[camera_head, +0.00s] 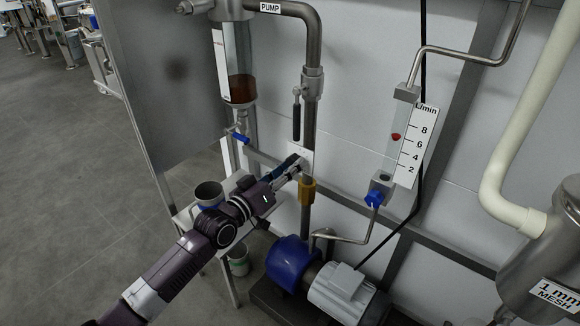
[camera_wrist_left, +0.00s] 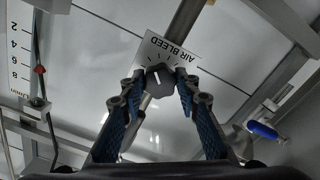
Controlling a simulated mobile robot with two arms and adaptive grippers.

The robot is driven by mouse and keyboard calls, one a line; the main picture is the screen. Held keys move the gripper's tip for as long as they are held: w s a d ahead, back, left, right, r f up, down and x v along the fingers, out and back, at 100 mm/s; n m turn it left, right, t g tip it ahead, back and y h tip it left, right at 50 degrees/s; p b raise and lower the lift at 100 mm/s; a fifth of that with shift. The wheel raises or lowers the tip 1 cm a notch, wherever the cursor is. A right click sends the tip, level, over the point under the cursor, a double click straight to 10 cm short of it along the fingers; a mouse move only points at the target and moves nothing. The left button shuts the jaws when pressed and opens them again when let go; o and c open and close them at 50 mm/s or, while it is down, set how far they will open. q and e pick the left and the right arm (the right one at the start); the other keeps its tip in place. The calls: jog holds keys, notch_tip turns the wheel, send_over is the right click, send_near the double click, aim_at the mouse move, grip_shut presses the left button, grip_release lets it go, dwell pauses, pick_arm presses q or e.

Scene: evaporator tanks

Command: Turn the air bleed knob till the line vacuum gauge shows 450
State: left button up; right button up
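The air bleed knob (camera_wrist_left: 160,79) is a dark, faceted knob with a white pointer line, in front of a white plate (camera_wrist_left: 166,50) lettered AIR BLEED with tick marks. My left gripper (camera_wrist_left: 161,76) has its two blue-padded fingers on either side of the knob, tips close to its edges. I see a slight gap, so the gripper looks open around it. In the head view, the left gripper (camera_head: 290,168) reaches the plate on the vertical pipe and hides the knob. No line vacuum gauge shows in either view. My right gripper is not in view.
A flow meter (camera_head: 406,140) with a red float and blue knob stands to the right. A brown-filled sight glass (camera_head: 238,75) with a blue valve is above my arm. A pump motor (camera_head: 342,290) sits below. A cup (camera_head: 208,194) stands on a small table beside my arm.

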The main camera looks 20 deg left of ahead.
pick_arm(q)
jog(key=o, duration=0.4)
jog(key=v, duration=1.2)
dwell(0.3)
